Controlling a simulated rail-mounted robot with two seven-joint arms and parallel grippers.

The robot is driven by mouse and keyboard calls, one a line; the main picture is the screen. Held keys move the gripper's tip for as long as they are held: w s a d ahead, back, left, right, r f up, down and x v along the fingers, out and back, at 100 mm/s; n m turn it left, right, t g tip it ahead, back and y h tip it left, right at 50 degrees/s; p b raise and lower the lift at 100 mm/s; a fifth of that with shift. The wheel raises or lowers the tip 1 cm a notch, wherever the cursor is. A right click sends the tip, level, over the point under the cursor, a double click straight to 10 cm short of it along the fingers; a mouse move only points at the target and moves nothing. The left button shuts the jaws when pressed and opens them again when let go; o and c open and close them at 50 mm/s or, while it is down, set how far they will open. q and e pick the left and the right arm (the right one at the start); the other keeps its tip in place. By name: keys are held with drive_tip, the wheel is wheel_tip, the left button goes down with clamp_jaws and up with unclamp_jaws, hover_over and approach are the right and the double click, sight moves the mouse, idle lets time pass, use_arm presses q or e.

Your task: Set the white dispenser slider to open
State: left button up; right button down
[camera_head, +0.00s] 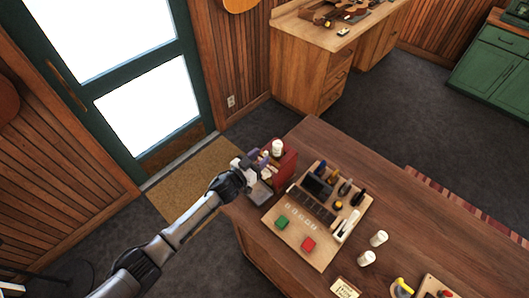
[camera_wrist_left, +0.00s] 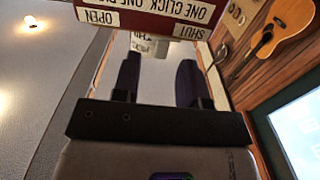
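The red dispenser (camera_head: 287,166) stands at the near-left end of the wooden counter. In the left wrist view its dark red face (camera_wrist_left: 160,14) appears upside down, with an OPEN label (camera_wrist_left: 98,17) on the left and a SHUT label (camera_wrist_left: 189,27) on the right. A small white piece with lettering (camera_wrist_left: 150,46) shows below that face, between my fingertips in the picture; I cannot tell whether it is the slider. My left gripper (camera_head: 263,167) is at the dispenser's left side; its two dark fingers (camera_wrist_left: 160,62) are apart. Contact cannot be made out. My right gripper is not in view.
A wooden board (camera_head: 280,245) with a dark tray, small tools and green and red blocks lies right of the dispenser. Two white cylinders (camera_head: 379,238) (camera_head: 366,258) stand farther right. A white-topped bottle (camera_head: 277,148) shows at the dispenser. The counter's far right side is clear.

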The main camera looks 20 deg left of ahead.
sight(266, 154)
use_arm(q)
drive_tip(key=shift+x, duration=1.3)
clamp_jaws()
